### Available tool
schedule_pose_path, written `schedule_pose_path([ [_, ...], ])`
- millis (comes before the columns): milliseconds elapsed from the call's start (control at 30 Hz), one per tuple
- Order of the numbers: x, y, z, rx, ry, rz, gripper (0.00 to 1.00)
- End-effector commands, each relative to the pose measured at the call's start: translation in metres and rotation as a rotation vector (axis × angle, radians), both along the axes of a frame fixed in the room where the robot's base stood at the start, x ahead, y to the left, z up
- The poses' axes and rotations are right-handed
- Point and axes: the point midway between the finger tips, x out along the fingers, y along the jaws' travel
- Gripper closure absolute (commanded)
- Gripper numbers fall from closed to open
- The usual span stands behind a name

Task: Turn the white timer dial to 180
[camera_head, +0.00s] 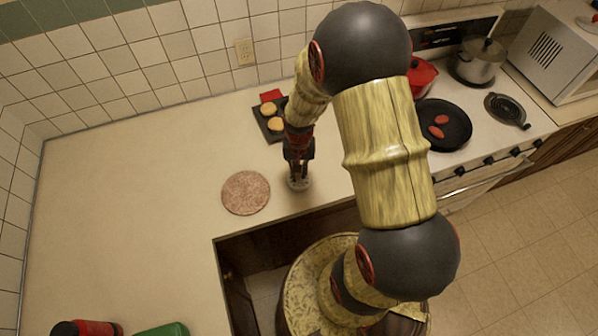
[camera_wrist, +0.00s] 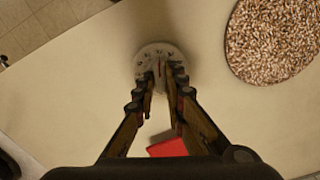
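The white timer dial (camera_head: 299,184) is small and round and lies on the counter near its front edge, just right of a round speckled mat. In the wrist view the dial (camera_wrist: 150,50) shows beyond my fingertips, with marks around its face and a raised grip in its middle. My gripper (camera_head: 298,170) points down at the dial from above. In the wrist view my fingertips (camera_wrist: 163,72) stand on both sides of the raised grip with a narrow gap between them. I cannot tell whether they press on it. The fingers hide part of the dial.
The speckled mat (camera_head: 246,192) lies close beside the dial. A dark tray with round yellowish pieces (camera_head: 263,124) is behind. The stove holds a black pan (camera_head: 444,130). A red bottle (camera_head: 88,328) and green item (camera_head: 163,329) are at front left. The left counter is clear.

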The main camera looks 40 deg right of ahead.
Motion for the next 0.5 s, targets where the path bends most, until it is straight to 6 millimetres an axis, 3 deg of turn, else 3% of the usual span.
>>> schedule_pose_path([
  [300, 0.0001, 0.0, 0.0001, 0.0, 0.0, 0.001, 0.71],
  [500, 0.0002, 0.0, 0.0, 0.0, 0.0, 0.001, 0.7],
])
